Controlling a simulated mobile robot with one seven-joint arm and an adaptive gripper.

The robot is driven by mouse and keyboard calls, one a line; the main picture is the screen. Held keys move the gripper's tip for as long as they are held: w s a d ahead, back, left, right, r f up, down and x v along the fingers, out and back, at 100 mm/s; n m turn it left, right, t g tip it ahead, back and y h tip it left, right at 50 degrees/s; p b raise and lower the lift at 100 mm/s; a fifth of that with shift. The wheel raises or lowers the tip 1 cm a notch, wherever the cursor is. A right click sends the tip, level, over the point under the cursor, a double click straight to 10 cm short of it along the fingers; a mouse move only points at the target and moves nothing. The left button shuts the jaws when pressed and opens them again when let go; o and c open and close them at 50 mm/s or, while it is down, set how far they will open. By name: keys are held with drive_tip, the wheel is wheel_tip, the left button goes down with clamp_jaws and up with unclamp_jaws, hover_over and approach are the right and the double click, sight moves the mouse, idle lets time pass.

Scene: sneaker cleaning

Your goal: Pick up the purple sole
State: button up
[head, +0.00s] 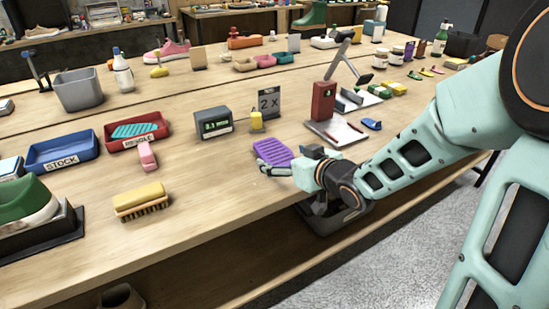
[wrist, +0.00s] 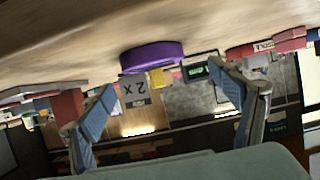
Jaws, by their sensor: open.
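The purple sole (head: 273,151) has a ridged surface and lies on the wooden workbench (head: 205,190) near its front edge. In the wrist view, which is upside down, the purple sole (wrist: 152,55) shows edge-on against the bench top, between the directions of the two fingers. My gripper (head: 287,161) is low over the bench at the sole's near side. Its blue-padded fingers are spread wide in the wrist view (wrist: 162,80), with nothing held between them. In the head view the gripper hides part of the sole's near side. I cannot tell whether a finger touches it.
A yellow block (head: 256,120), a "2 X" sign (head: 269,102) and a grey display (head: 212,122) stand behind the sole. A red block (head: 323,100) stands on a board to the right. Bench left of the sole is clear.

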sight(275, 152)
drive_tip(key=b+x, duration=0.1)
drive_tip(key=x, duration=0.1)
drive_tip(key=b+x, duration=0.1)
drive_tip(key=x, duration=0.1)
drive_tip(key=shift+w+d+f, duration=0.2)
drive_tip(key=shift+w, duration=0.1)
drive_tip(key=shift+w+a+f, duration=0.1)
drive_tip(key=shift+w+a, duration=0.15)
drive_tip(key=shift+w, duration=0.2)
drive_tip(key=c, duration=1.3)
